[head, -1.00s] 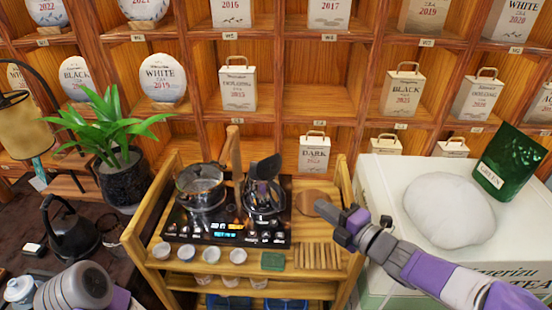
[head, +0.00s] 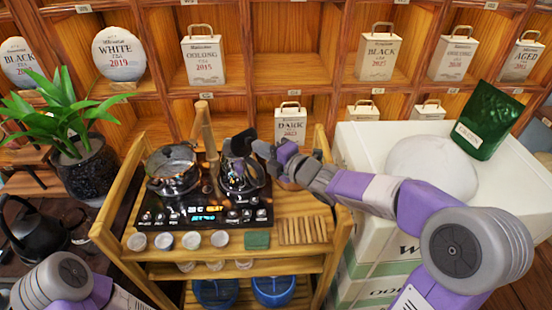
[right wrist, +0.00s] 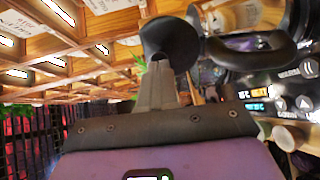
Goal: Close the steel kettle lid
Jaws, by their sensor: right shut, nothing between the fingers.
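The steel kettle (head: 240,187) stands on the right side of the black cooker, with its dark handle (right wrist: 252,50) arching over it in the right wrist view. Its dark lid (head: 239,145) appears raised and tilted up at the kettle's back. In the right wrist view a dark round piece that looks like the lid (right wrist: 168,38) lies just beyond my fingertips. My right gripper (head: 257,151) is shut and empty, right beside the lid; I cannot tell whether it touches. My left arm shows at the lower left, but its gripper is out of view.
A glass pot (head: 173,170) stands left of the kettle on the black cooker (head: 204,213). Several small cups (head: 191,240), a green block (head: 257,240) and wooden strips (head: 302,230) line the wooden cart's front. A white box stack (head: 370,200) stands to the right.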

